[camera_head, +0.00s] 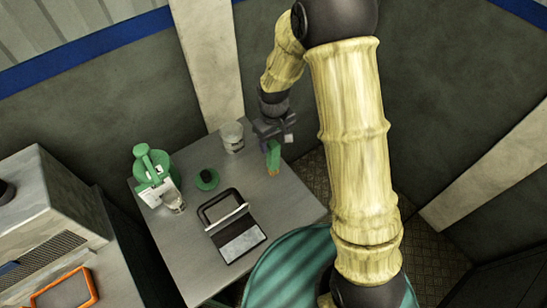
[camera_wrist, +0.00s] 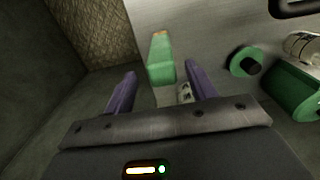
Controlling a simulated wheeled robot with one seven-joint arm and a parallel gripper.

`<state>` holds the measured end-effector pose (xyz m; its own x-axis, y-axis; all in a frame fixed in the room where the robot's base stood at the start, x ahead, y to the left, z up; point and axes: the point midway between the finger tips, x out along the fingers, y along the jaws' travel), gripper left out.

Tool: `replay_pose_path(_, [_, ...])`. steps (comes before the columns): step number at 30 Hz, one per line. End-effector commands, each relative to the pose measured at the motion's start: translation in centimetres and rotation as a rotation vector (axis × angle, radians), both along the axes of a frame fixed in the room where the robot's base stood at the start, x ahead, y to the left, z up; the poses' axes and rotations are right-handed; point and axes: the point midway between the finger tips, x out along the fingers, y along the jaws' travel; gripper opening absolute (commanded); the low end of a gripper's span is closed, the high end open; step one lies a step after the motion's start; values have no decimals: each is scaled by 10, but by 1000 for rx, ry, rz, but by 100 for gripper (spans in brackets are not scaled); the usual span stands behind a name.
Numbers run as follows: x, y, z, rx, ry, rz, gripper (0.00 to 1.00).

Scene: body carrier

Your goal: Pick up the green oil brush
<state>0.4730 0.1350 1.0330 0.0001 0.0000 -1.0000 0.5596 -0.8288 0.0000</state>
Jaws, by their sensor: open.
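The green oil brush (camera_head: 273,157) is at the far right edge area of the grey table (camera_head: 180,262), just below my gripper (camera_head: 271,131). In the wrist view the brush (camera_wrist: 161,60) is a green block with a small orange end pointing away. My gripper (camera_wrist: 160,72) is open, its two purple fingers on either side of the brush's near end. I see no finger clearly touching it. The near end of the brush and the exact gap in height are hard to tell.
A clear jar (camera_head: 231,137) stands close left of my gripper. A teal rounded object (camera_head: 290,272) is at the front right.

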Motion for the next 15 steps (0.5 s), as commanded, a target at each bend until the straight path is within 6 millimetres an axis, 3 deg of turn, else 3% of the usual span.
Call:
replay_pose_path(9, [-3,1,-37,-1,3,0,56])
replay_pose_path(15, [-3,1,-44,0,0,0,56])
